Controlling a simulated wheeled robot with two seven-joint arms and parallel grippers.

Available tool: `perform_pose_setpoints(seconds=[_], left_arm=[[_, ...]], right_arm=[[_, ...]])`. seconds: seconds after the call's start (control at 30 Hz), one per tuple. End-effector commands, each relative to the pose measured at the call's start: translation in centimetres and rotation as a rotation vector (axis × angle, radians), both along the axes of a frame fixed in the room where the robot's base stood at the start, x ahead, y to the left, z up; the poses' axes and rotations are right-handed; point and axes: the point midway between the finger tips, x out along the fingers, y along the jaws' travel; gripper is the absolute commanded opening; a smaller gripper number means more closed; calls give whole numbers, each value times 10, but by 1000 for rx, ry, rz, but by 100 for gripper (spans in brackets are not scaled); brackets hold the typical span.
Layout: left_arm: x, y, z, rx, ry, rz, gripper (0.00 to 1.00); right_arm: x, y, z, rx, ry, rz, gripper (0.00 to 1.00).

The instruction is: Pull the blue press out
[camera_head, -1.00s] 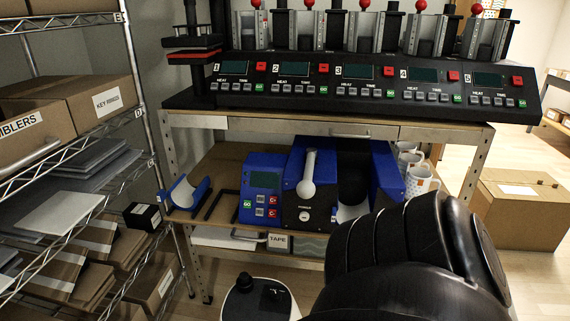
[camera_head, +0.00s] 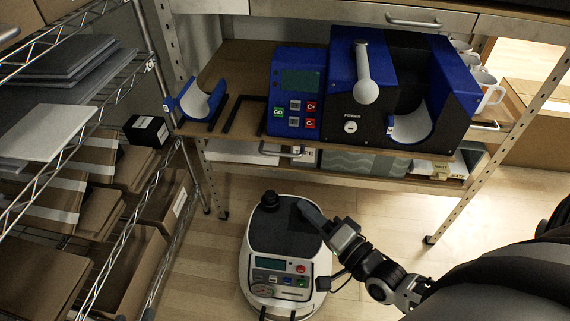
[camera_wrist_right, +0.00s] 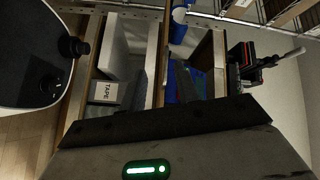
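The blue press (camera_head: 345,90) stands on the middle shelf (camera_head: 225,70) of the metal-framed bench. It has a black front, a white-knobbed lever (camera_head: 365,75), a control panel (camera_head: 297,95) on its left and a curved white-lined cradle (camera_head: 412,125) on its right. In the right wrist view blue parts of it (camera_wrist_right: 186,85) show partly, behind the gripper. My right gripper (camera_head: 318,220) is in front of and below the shelf, apart from the press. Its fingertips are not clear, and I see nothing held. My left gripper is not in view.
A separate blue cradle (camera_head: 202,100) lies left of the press. Mugs (camera_head: 487,88) stand at the shelf's right end. A wire rack (camera_head: 150,65) with boxes closes off the left. A lower shelf holds a TAPE box (camera_wrist_right: 105,92).

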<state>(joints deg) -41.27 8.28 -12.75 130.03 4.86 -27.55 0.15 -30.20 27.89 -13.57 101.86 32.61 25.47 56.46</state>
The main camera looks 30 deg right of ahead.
Motion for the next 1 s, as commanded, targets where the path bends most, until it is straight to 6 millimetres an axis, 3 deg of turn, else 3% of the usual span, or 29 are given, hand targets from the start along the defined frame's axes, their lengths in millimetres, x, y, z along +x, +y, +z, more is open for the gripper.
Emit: perform_pose_setpoints(seconds=[0.03, 0.1, 0.2, 0.37, 0.8, 1.0], left_arm=[[0, 0, -8, -3, -6, -1, 36], [0, -1, -7, -5, -11, -2, 36], [0, -1, -6, -7, -15, -1, 36], [0, -1, -5, -6, -15, -1, 36], [1, 0, -9, -5, -20, -1, 36], [1, 0, -9, -5, -25, -1, 36]], right_arm=[[3, -17, -7, 78, -27, -22, 31], [6, -32, -5, 166, -56, -46, 31], [12, -41, -1, 229, -80, -61, 31], [32, -39, 5, 239, -87, -63, 31], [124, -24, 16, 236, -85, -62, 31], [153, -20, 19, 235, -82, -62, 31]])
